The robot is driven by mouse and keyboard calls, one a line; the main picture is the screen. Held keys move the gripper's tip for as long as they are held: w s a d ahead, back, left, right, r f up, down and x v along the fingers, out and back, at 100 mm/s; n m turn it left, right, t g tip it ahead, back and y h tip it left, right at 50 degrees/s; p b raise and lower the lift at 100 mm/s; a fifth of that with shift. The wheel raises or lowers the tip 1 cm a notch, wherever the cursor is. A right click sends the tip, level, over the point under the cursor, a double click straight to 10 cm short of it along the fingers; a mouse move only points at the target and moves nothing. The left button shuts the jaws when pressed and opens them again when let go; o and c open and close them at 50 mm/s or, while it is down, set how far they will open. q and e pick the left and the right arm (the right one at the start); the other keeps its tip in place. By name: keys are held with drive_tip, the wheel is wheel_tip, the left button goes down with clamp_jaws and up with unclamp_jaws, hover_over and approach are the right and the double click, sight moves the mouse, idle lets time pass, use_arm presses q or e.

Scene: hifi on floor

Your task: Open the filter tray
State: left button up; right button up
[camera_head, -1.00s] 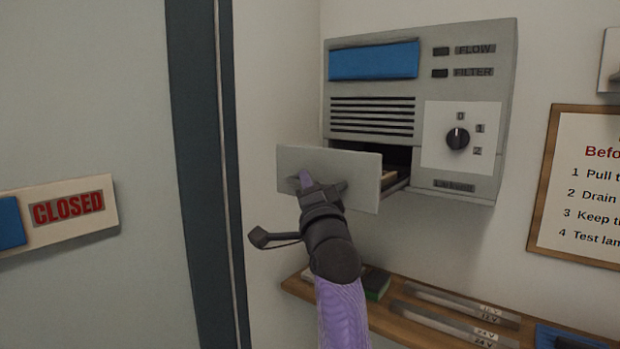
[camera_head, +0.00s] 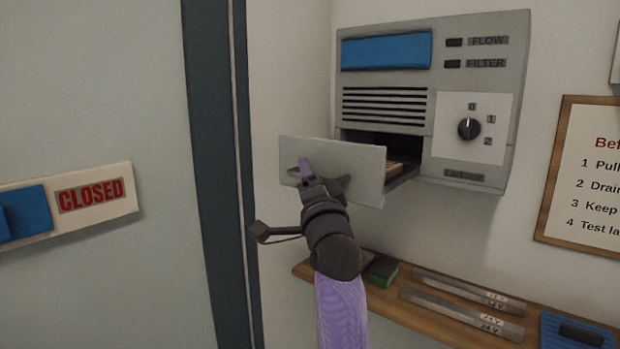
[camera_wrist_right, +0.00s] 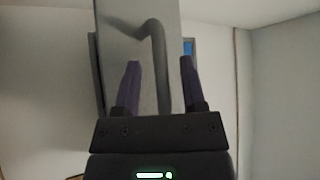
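The filter tray (camera_head: 362,165) is a flat grey front panel pulled out from the lower left of the grey wall unit (camera_head: 420,125). Its dark opening and part of its inside show behind the panel. My right gripper (camera_head: 315,175) is at the front of the panel. In the right wrist view, the tray's bent grey handle (camera_wrist_right: 158,60) stands between the two purple fingers of my right gripper (camera_wrist_right: 162,70). The fingers are apart, with a gap visible on each side of the handle. My left gripper is not in view.
The unit has a blue panel (camera_head: 386,51) and a dial (camera_head: 469,129). Below is a wooden shelf (camera_head: 435,306) with a green-and-black block (camera_head: 381,271) and metal strips. A door with a CLOSED sign (camera_head: 90,195) is at left; a framed notice (camera_head: 590,175) is at right.

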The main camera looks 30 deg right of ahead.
drive_tip(key=b+v, duration=0.2)
drive_tip(key=v, duration=0.8)
drive_tip(key=shift+b, duration=0.3)
